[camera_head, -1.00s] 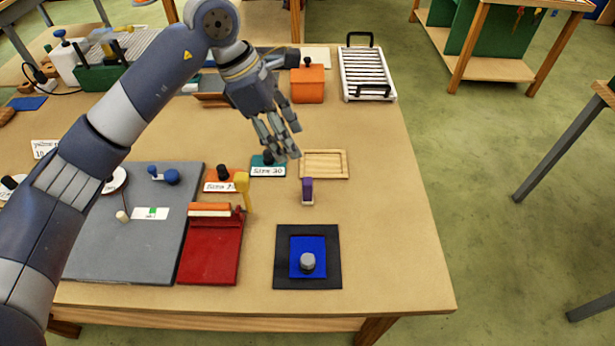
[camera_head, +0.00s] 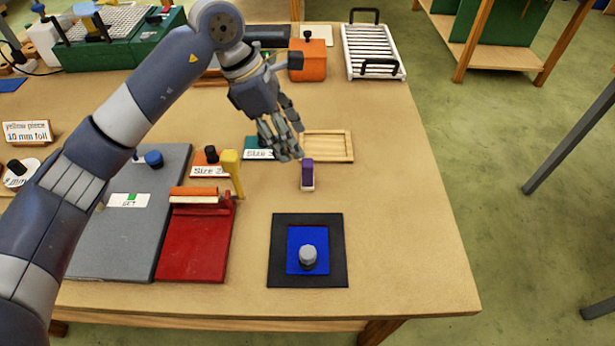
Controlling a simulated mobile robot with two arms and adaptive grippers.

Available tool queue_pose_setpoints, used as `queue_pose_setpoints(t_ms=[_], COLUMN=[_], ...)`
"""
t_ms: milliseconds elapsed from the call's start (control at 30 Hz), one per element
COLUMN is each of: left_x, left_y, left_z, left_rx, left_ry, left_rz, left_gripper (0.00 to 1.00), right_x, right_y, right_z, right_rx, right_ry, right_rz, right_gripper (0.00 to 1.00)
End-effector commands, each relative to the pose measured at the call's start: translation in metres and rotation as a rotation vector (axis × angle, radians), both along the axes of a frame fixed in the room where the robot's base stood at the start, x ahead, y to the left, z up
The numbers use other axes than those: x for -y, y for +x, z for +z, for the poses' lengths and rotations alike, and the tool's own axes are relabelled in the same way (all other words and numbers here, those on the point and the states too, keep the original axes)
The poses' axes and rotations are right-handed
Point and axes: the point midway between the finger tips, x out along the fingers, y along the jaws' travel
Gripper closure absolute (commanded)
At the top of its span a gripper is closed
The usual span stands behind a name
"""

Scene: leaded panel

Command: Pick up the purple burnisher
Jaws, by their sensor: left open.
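The purple burnisher (camera_head: 307,173) stands upright on the table, a small purple block with a pale lower end. It is just in front of the wooden tray (camera_head: 346,147). My left gripper (camera_head: 291,153) is open and empty, its fingers pointing down just behind and to the left of the burnisher. I cannot tell whether a fingertip touches it; a small gap seems to show. My right gripper is out of view.
A black mat with a blue square (camera_head: 279,252) and a grey knob (camera_head: 308,255) lies in front. A red block (camera_head: 190,245), yellow-handled tool (camera_head: 232,172) and grey board (camera_head: 125,240) are to the left. The table (camera_head: 405,215) is clear to the right.

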Motion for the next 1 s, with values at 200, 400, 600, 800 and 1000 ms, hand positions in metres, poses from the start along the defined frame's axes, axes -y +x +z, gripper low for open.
queue_pose_setpoints(t_ms=[200,400,600,800,1000], left_x=[0.014,0.019,0.03,0.037,0.037], left_y=[-0.001,-0.001,0.0,0.002,0.002], left_z=[-0.03,-0.043,-0.068,-0.086,-0.088], left_rx=[-0.004,-0.003,-0.006,0.0,0.001], left_ry=[0.001,0.001,0.0,0.0,0.001], left_rz=[-0.001,-0.001,0.0,0.0,-0.001], left_gripper=[0.52,0.52,0.52,0.52,0.52], right_x=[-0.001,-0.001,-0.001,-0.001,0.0], right_y=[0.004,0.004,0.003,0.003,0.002], right_z=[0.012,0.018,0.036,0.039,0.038], right_rx=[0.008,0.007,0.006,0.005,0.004], right_ry=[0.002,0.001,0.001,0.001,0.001], right_rz=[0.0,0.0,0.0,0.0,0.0], right_gripper=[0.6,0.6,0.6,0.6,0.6])
